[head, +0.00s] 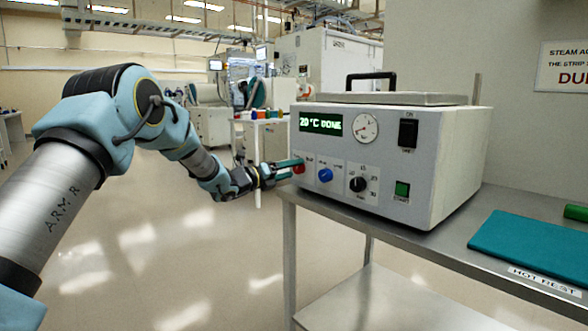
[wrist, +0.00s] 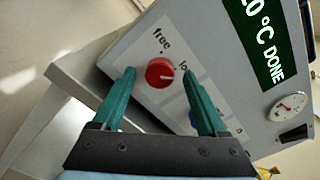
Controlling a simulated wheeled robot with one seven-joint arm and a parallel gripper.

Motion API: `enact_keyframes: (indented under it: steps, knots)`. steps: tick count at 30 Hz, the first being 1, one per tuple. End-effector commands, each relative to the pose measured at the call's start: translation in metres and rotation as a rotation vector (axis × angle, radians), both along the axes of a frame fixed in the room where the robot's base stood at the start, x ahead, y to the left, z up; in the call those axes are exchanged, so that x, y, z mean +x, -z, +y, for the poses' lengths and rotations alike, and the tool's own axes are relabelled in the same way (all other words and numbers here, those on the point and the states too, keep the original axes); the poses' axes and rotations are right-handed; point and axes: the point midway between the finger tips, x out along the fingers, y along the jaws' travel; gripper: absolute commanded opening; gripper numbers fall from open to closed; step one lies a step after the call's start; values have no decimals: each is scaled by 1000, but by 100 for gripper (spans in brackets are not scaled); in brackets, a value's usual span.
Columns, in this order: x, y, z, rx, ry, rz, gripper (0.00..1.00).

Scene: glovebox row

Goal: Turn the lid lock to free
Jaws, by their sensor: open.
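The lid lock is a red round knob (wrist: 159,73) on the front panel of the white box-shaped machine (head: 440,150). In the wrist view the word "free" stands above it and a partly hidden label starting "lo" to its right. The knob's light pointer mark faces toward the "lo" side. My gripper (wrist: 162,85) is open, with one teal finger on each side of the knob; I cannot tell whether either touches it. In the head view my gripper (head: 284,166) is at the panel's left end, partly covering the red knob (head: 299,169).
The machine's display (head: 321,124) reads "20 °C DONE". A blue knob (head: 325,175), a black dial (head: 358,184) and a green switch (head: 402,189) sit right of the lock. A black handle (head: 371,80) tops the lid. A teal mat (head: 535,255) lies on the metal table (head: 450,250).

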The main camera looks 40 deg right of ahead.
Motion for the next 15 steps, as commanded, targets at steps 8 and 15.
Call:
enact_keyframes:
  steps: [8,15]
  knots:
    - [-1,0,-16,0,-1,1,76]
    - [-1,0,-16,0,-1,1,71]
